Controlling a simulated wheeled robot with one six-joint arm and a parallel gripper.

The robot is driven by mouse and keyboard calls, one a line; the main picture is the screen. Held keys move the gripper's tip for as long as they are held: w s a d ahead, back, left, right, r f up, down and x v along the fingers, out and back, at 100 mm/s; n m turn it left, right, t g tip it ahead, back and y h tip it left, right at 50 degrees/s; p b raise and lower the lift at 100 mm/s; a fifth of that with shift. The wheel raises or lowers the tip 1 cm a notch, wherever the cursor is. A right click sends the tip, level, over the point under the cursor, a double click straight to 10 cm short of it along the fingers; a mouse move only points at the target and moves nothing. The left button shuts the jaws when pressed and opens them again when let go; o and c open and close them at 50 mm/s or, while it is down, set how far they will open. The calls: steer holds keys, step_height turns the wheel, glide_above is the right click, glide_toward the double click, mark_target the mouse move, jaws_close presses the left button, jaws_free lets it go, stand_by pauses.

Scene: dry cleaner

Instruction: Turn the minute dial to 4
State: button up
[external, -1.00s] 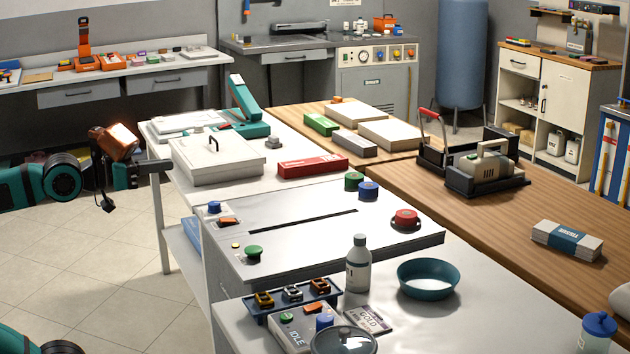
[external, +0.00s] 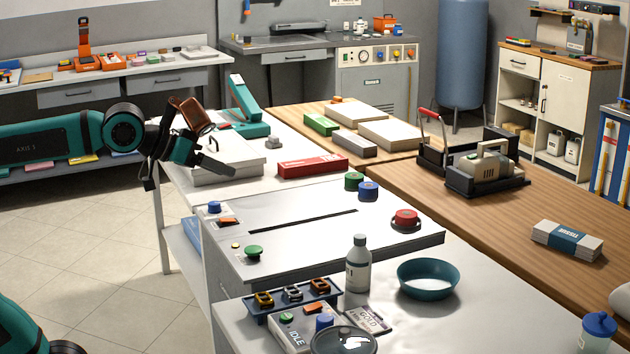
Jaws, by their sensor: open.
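No dial carries a readable minute scale at this size, so I cannot tell which one is the minute dial. A blue knob (external: 324,322) stands on the small grey box marked IDLE (external: 290,338), in front. Another blue knob (external: 214,207) sits at the left end of the white worktop unit (external: 320,232), near an orange switch (external: 229,221). Green (external: 354,181), blue (external: 368,190) and red (external: 405,219) round pieces sit along its back and right. My gripper (external: 216,164) is open and appears empty, in front of the white lidded box, apart from every dial.
A green round button (external: 253,252) is at the unit's near edge. The floor at left is clear.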

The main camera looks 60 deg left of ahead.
steer(key=w+d+f+n+g, duration=0.25)
steer(key=w+d+g, duration=0.55)
steer(key=d, duration=0.4)
steer(key=n+g+y, duration=0.2)
steer(key=g, duration=0.2)
glide_toward(326, 318)
step_height(326, 318, down, 9)
steer(key=shift+s+a+r, duration=0.1)
steer(key=shift+a, duration=0.05)
steer(key=shift+c, duration=0.2)
steer(key=c, duration=0.9)
